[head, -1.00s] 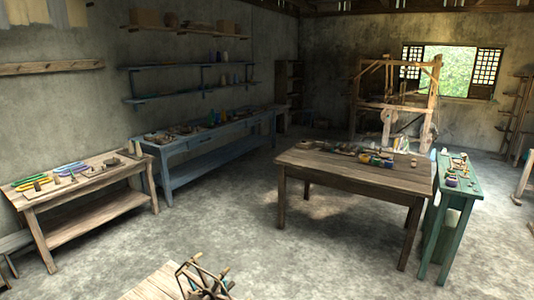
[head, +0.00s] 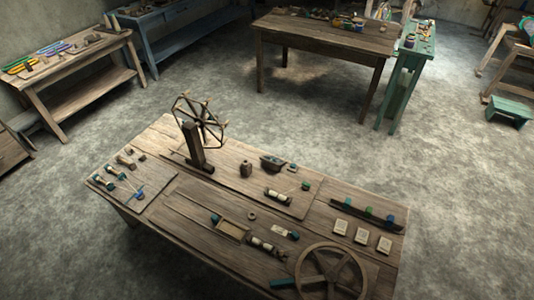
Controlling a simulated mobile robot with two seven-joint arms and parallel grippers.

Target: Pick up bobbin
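Several bobbin-like pieces lie on the near wooden table (head: 190,240); I cannot tell which one is the task's bobbin. A pale-wound bobbin (head: 277,195) lies on its side on a raised board. Another pale bobbin-like piece (head: 264,246) lies nearer, beside a small open wooden tray (head: 232,229). Small spools (head: 126,161) lie on a board at the table's left end. Teal, green and blue spools (head: 368,211) stand in a dark rack at the right. Neither of my grippers is in the head view.
A skein winder (head: 198,122) stands upright at the table's back left. A spoked wheel (head: 330,272) is at the front right. Pale cards (head: 340,227) lie near the rack. Other tables (head: 325,40) stand farther back, with open floor (head: 225,75) between.

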